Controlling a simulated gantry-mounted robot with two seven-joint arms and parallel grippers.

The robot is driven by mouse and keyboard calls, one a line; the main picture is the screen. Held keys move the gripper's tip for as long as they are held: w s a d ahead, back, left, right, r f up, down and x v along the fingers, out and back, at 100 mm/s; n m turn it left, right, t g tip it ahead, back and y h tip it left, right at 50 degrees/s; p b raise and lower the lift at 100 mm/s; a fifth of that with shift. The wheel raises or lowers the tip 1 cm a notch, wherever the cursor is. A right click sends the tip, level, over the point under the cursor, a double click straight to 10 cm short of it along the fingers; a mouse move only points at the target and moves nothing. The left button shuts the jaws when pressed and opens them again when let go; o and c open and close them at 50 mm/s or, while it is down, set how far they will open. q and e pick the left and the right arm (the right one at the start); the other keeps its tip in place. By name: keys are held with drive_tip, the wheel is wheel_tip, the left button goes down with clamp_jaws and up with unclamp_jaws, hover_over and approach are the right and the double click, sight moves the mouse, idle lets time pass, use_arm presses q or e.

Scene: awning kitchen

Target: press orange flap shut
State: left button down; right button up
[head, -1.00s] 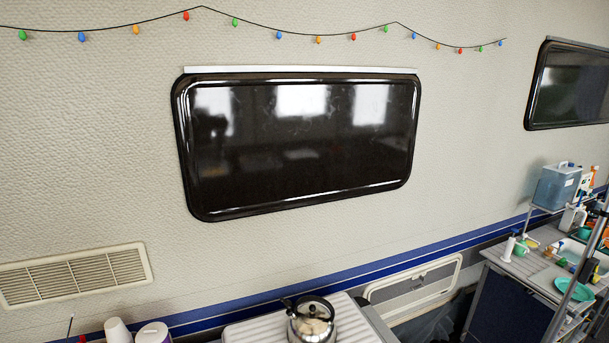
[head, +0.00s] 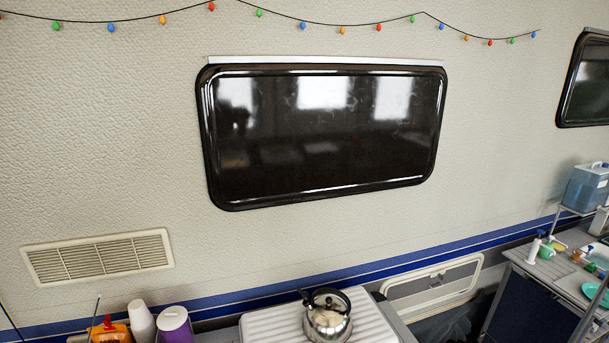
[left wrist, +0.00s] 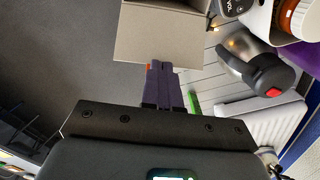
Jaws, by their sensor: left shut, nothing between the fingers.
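My left gripper (left wrist: 162,90) shows in the left wrist view with its dark purple fingers together and nothing between them. Its fingertips are at the lower edge of a grey-brown box-like panel (left wrist: 160,38); I cannot tell whether they touch it. A small orange-red strip (left wrist: 149,68) shows just left of the fingertips, mostly hidden. I cannot tell whether it is the orange flap. In the head view an orange object (head: 110,332) with a red top stands at the bottom edge, cut off. Neither gripper is in the head view.
A kettle (head: 327,315) stands on a white ribbed surface (head: 262,327). White cups (head: 141,322) and a purple-and-white container (head: 175,325) stand left of it. A side table (head: 530,262) with a blue-grey container (head: 586,188) is at the right.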

use_arm(q)
drive_tip(key=shift+s+a+f, duration=0.15)
drive_tip(key=shift+s+f, duration=0.15)
wheel_tip(320, 180, up, 2)
drive_tip(key=shift+s+r+p, duration=0.1)
drive_tip(key=shift+p, duration=1.05)
drive_tip(key=r+p, duration=0.3)
drive_tip(key=r, duration=0.1)
drive_tip(key=shift+w, duration=0.2)
drive_tip(key=shift+d, duration=0.2)
